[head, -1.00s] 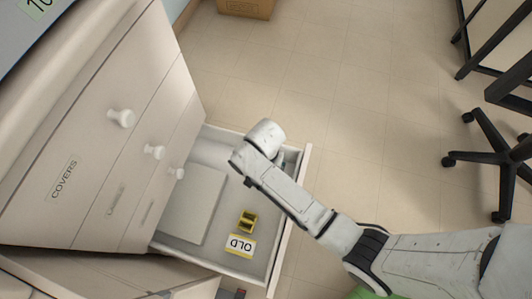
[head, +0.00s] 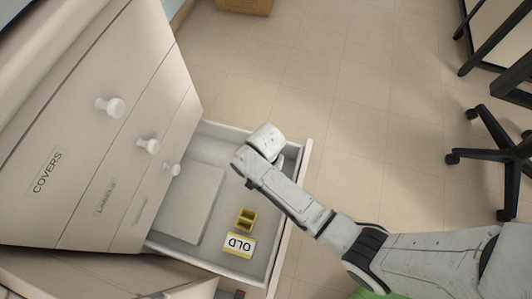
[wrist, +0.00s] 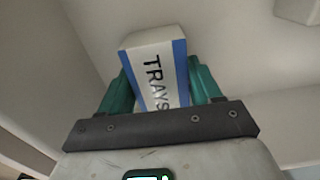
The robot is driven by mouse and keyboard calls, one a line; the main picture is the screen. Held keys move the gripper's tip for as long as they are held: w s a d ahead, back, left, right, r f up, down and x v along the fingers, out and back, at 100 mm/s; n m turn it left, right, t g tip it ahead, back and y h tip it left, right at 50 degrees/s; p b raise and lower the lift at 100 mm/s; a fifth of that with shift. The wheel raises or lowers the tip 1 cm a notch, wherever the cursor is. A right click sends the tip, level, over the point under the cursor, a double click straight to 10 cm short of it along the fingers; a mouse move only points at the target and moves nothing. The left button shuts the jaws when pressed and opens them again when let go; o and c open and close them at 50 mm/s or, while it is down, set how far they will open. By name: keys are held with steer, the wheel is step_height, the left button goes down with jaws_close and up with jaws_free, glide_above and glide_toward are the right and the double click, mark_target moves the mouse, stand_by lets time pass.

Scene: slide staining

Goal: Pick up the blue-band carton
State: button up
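The blue-band carton (wrist: 157,72) is white with blue bands along its sides and the black word TRAYS. In the wrist view it sits between the two teal fingers of my gripper (wrist: 163,88). A finger lies against each side, with no clear gap, so the gripper looks shut on it. The carton's lower end is hidden behind the dark palm plate. In the head view my arm's end is over the right part of the open drawer (head: 262,262), and I cannot make out the carton or the fingers there.
The cabinet (head: 75,150) with knobbed drawers stands left.

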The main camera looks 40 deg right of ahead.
steer(key=c, duration=0.5)
